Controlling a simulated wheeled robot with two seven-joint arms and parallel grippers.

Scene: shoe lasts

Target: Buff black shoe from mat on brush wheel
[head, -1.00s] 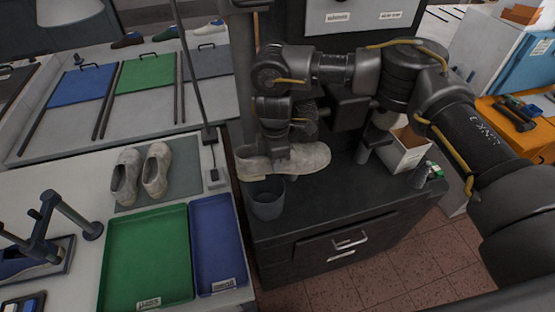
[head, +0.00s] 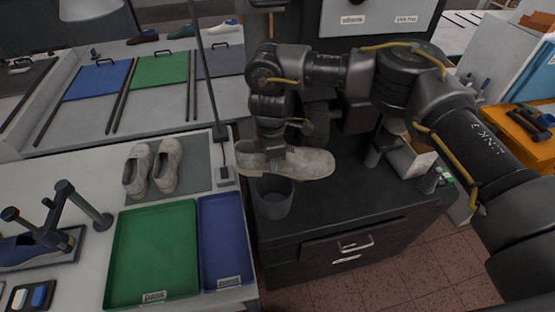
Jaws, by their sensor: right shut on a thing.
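The gripper hides the middle of the shoe. A dark round brush wheel (head: 317,122) shows just behind the shoe, partly hidden by my arm; I cannot tell whether they touch. A pair of greyish shoes (head: 152,168) rests on the grey mat (head: 195,179) at the left. No clearly black shoe is visible on the mat. My left gripper is not in view.
A green tray (head: 152,255) and a blue tray (head: 222,240) lie on the left table. A thin pole (head: 207,95) rises beside the mat. A white box (head: 412,162) stands on the bench's right.

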